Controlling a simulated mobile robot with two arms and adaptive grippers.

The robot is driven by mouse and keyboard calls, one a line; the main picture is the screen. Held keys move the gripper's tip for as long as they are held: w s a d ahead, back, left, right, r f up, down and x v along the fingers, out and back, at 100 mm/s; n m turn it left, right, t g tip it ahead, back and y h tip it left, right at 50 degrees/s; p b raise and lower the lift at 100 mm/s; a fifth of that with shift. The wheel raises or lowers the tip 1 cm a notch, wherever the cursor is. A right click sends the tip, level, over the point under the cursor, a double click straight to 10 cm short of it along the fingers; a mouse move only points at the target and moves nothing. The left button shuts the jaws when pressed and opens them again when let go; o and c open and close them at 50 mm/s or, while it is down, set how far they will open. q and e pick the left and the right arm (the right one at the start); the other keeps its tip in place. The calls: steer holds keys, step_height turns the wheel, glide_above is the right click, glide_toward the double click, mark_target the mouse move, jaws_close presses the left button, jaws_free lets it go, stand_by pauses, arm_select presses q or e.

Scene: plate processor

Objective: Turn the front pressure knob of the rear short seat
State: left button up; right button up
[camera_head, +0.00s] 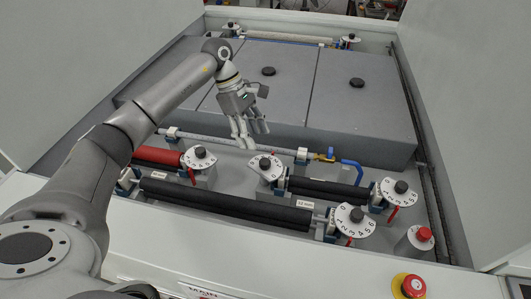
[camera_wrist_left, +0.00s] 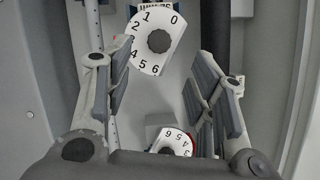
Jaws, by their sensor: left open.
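White numbered dials with dark knobs sit by the rollers. One dial (camera_head: 265,163) stands at the left end of the short black roller (camera_head: 325,190); another dial (camera_head: 395,189) stands at its right end. I cannot tell for sure which is the named knob. My left gripper (camera_head: 252,138) is open, fingers pointing down, above and behind the middle dial. In the left wrist view, a dial with a dark knob (camera_wrist_left: 158,41) shows beyond the open fingers (camera_wrist_left: 158,85), with nothing gripped. A second dial (camera_wrist_left: 172,142) is partly hidden by the gripper body. My right gripper is not in view.
A dial (camera_head: 200,156) stands by a red roller (camera_head: 158,155). A long black roller (camera_head: 225,200) and its dial (camera_head: 354,221) lie in front. Large grey boxes (camera_head: 300,60) fill the back. A red emergency button (camera_head: 413,285) sits on the front edge.

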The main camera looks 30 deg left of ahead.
mark_target(265, 161)
arm_select(q)
steer(key=p+x, duration=0.3)
steer(key=x, duration=0.4)
steer(key=shift+d+f, duration=0.15)
steer(key=shift+d, duration=0.05)
steer(key=shift+d+f, duration=0.2)
steer(key=shift+f, duration=0.5)
steer(key=c, duration=1)
